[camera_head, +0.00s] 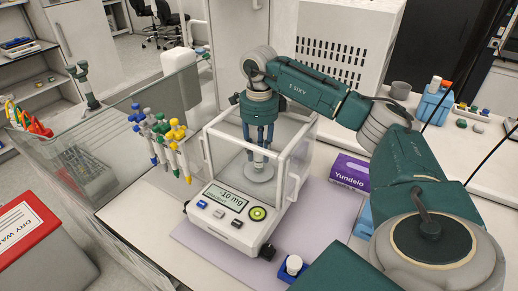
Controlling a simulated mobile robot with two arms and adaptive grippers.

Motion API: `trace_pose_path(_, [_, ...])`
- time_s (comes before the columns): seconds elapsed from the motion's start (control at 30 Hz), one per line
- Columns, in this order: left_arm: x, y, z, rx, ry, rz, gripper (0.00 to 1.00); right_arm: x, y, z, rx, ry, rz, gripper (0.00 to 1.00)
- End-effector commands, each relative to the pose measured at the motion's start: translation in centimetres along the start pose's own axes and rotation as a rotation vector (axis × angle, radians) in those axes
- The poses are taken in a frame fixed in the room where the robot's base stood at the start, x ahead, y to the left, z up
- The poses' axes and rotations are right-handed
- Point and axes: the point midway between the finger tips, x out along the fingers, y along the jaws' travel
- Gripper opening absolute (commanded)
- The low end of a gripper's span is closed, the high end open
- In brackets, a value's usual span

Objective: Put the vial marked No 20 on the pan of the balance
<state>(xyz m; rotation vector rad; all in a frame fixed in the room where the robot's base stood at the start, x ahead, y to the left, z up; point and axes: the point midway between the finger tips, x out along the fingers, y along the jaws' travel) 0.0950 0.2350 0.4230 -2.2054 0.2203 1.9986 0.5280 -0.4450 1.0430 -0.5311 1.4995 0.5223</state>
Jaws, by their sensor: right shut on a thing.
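The balance (233,213) stands on the bench with a glass draft shield and a round pan (259,172) inside it. Its display reads what looks like -10 mg. My right gripper (259,150) reaches down inside the shield from above, right over the pan, with its fingers pointing down. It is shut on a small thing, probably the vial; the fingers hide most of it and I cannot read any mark. I cannot tell whether the thing touches the pan. My left gripper is not in view.
Clear shield walls (296,168) stand close around my right gripper. A pipette stand (165,140) is to the left. A blue block with a white-topped item (293,266) is in front.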

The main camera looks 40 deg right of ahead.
Motion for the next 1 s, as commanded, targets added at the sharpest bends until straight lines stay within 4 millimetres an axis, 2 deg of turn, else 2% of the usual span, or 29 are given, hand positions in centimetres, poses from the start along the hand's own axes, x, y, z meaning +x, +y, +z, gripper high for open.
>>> trace_pose_path(0.6, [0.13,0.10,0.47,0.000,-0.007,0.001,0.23,0.34,0.01,-0.02,0.000,0.001,0.000,0.12])
trace_pose_path(0.63, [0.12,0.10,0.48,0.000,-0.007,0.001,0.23,0.34,0.01,-0.01,0.000,0.000,0.000,0.30])
trace_pose_path(0.73, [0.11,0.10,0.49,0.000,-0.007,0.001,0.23,0.30,0.00,-0.01,0.000,0.000,0.000,0.50])
trace_pose_path(1.0, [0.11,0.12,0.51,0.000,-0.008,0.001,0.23,0.30,0.00,-0.01,0.000,0.000,0.000,0.50])
